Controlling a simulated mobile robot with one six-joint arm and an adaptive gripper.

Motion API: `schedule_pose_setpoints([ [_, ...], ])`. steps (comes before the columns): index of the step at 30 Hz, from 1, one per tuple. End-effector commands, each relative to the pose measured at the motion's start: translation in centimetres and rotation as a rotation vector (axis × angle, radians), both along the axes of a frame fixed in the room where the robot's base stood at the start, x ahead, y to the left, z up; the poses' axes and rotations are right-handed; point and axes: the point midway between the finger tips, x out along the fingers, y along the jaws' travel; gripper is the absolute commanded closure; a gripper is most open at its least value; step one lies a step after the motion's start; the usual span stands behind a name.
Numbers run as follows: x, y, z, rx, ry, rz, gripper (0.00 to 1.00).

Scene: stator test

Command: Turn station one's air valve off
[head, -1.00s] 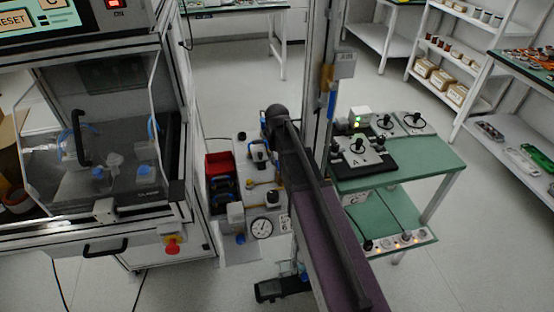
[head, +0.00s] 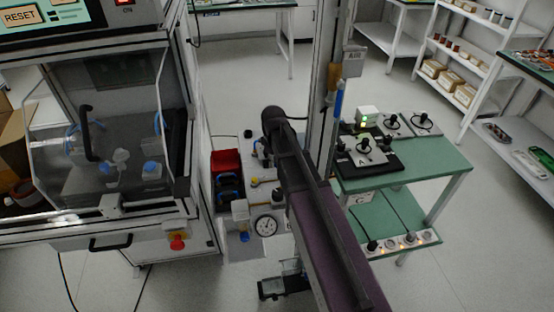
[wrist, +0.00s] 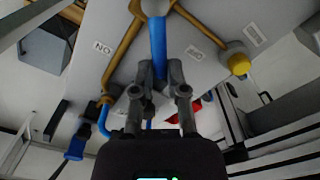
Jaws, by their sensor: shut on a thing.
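In the wrist view, a blue valve lever (wrist: 158,45) hangs from a round grey hub on a light panel, with brass pipes running off both sides. My gripper (wrist: 158,95) has its two dark fingers closed around the lever's free end. A tag (wrist: 102,47) reading like an upside-down ON is on the left, and a smaller tag (wrist: 193,50), hard to read, is on the right. The lever lies between them. In the head view my arm hides most of the gripper and the held lever. The panel's gauge (head: 266,226) shows there.
Another blue handle (wrist: 75,147) is at lower left. In the head view, a red bin (head: 226,163) stands left of the panel and a glazed machine (head: 110,150) further left. A green table (head: 420,172) is at right.

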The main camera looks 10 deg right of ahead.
Motion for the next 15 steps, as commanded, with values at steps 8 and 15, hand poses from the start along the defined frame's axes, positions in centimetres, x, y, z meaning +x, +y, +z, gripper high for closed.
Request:
schedule_pose_setpoints([
  [8,-1.2,1.0,0.0,0.000,0.001,0.255,1.00],
  [15,-1.9,1.5,0.0,0.001,0.002,0.420,1.00],
])
